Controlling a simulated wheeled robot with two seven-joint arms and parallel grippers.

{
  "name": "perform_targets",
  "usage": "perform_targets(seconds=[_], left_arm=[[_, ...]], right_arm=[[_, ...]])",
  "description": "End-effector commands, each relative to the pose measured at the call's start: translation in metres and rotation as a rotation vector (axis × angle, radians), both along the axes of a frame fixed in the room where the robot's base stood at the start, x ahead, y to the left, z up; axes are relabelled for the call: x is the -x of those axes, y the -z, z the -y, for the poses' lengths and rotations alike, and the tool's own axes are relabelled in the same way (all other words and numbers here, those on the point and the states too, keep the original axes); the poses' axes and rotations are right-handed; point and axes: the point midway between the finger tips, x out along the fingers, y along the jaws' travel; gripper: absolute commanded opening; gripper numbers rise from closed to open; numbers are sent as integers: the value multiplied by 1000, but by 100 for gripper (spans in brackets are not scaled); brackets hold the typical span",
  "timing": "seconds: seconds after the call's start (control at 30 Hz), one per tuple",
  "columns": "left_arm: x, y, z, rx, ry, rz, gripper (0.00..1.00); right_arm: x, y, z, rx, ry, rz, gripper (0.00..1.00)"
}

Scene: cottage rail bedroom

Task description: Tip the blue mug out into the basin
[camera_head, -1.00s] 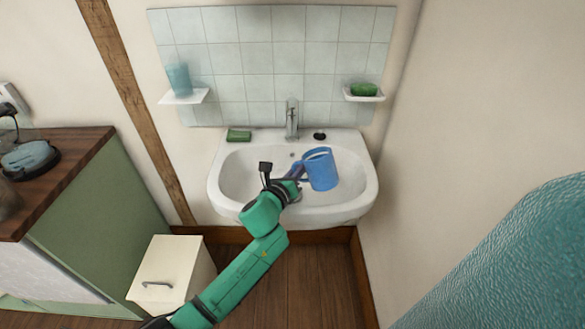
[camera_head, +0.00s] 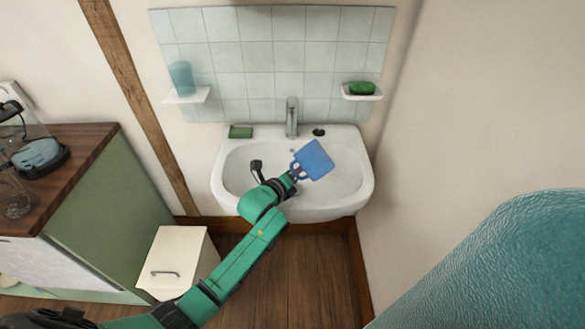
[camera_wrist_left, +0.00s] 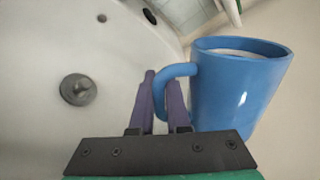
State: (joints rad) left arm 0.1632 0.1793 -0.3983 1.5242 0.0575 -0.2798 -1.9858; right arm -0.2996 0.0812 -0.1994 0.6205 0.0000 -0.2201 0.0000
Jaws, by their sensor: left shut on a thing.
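The blue mug (camera_head: 314,160) is over the right half of the white basin (camera_head: 346,178), tilted, with its mouth out of sight in the head view. My left gripper (camera_head: 294,174) is shut on the mug's handle. In the left wrist view, the purple fingers of my left gripper (camera_wrist_left: 162,105) close on the handle of the blue mug (camera_wrist_left: 235,95). A pale surface shows inside its rim; I cannot tell whether it is liquid or the inner wall. The basin (camera_wrist_left: 50,130) and its drain show at the left there. My right gripper is not in view.
The tap (camera_head: 292,116) stands at the basin's back. A green soap bar (camera_head: 240,131) is on the back-left rim. Small shelves hold a blue tumbler (camera_head: 181,78) and a green item (camera_head: 362,88). A white cabinet (camera_head: 176,260) stands at the front left.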

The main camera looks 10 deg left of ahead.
Motion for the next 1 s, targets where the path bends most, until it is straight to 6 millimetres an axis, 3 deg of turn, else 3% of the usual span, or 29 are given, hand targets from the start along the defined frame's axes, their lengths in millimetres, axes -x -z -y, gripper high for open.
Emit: perform_targets(seconds=[1.0], left_arm=[[3, -5, 7, 131, 6, -56, 0]], right_arm=[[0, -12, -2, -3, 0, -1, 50]])
